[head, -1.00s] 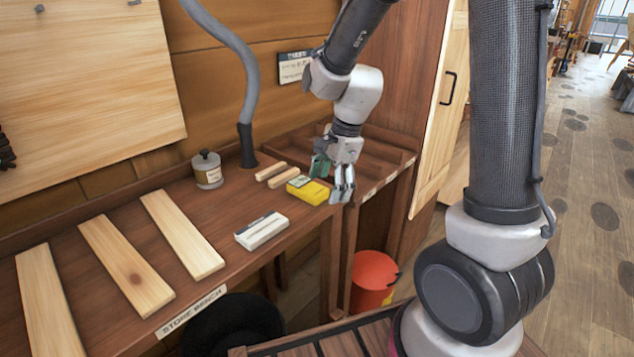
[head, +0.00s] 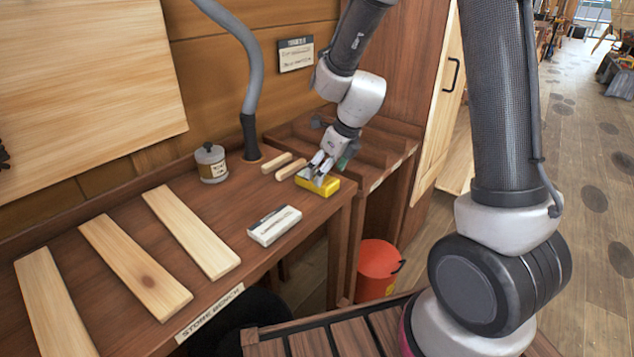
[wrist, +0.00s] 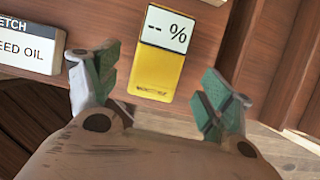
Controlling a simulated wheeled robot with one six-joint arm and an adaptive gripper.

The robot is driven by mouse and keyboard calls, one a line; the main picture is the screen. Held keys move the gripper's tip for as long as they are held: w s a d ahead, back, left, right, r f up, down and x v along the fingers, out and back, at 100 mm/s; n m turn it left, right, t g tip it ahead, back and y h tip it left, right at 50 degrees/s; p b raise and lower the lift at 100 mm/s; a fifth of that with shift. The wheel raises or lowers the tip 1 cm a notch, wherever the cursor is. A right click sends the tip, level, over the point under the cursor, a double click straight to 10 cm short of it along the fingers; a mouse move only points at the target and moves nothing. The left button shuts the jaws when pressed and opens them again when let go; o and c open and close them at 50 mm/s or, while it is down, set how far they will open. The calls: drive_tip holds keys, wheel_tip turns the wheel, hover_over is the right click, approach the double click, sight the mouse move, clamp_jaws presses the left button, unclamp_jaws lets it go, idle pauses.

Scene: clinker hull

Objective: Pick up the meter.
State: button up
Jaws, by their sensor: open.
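The meter is a yellow block with a pale display showing "-- %". In the head view the meter (head: 329,186) lies on the bench near its right end, partly hidden by my gripper (head: 321,171), which is over it. In the wrist view the meter (wrist: 160,66) lies ahead, between the lines of the two green-padded fingers. My gripper (wrist: 160,90) is open and empty, one finger on each side. I cannot tell whether a finger touches the meter.
A white labelled box (head: 274,225) lies near the bench's front edge; it also shows in the wrist view (wrist: 28,45). Two small wood strips (head: 277,163) lie behind the meter. A jar (head: 211,164) and several planks (head: 190,232) are to the left. A red bucket (head: 376,272) stands below.

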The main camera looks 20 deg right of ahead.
drive_tip(key=x, duration=0.3)
drive_tip(key=shift+s+f, duration=0.1)
drive_tip(key=shift+f, duration=0.15)
drive_tip(key=c, duration=1.2)
